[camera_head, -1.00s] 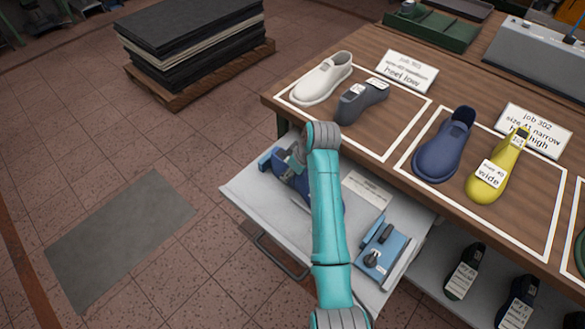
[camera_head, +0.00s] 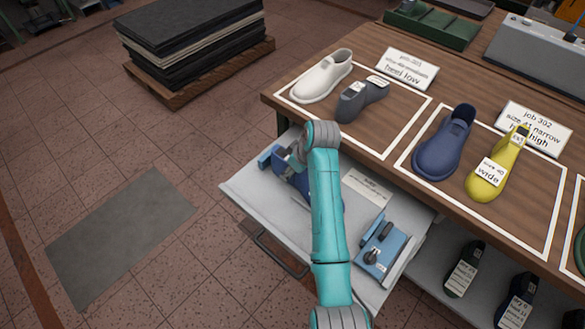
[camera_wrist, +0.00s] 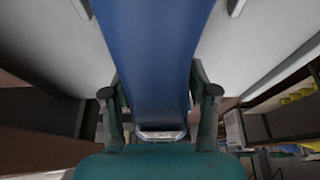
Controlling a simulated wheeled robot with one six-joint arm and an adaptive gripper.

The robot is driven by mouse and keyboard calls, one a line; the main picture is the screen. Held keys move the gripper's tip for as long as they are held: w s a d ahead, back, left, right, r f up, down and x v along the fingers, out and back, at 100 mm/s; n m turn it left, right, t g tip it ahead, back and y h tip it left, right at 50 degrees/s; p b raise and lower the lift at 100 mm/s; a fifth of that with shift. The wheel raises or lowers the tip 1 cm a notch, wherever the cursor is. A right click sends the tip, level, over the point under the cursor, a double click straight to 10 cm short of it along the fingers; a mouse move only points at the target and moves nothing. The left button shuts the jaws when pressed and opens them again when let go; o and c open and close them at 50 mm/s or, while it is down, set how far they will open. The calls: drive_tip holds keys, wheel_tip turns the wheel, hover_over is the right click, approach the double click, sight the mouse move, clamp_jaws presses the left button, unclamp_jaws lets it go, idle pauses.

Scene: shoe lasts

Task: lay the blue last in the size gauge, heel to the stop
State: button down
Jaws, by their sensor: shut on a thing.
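The blue last (camera_head: 298,184) lies low over the open pale drawer (camera_head: 245,192), partly hidden by my arm. In the wrist view the blue last (camera_wrist: 150,50) runs between the two fingers of my gripper (camera_wrist: 160,92), which is shut on it. Light blue gauge parts are in the drawer: a block (camera_head: 267,158) at the left end, close to the last, and a blue block with a dark knob (camera_head: 385,248) at the right. My arm hides the span between them. I cannot tell whether the heel touches a stop.
A printed card (camera_head: 368,188) lies in the drawer. On the bench above stand a white shoe (camera_head: 322,78), a grey last (camera_head: 360,100), a navy shoe (camera_head: 440,148) and a yellow last (camera_head: 497,172). Dark lasts stand on the lower shelf.

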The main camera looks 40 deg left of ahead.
drive_tip(key=shift+c, duration=1.2)
unclamp_jaws()
drive_tip(key=v, duration=1.2)
drive_tip(key=shift+w, duration=0.1)
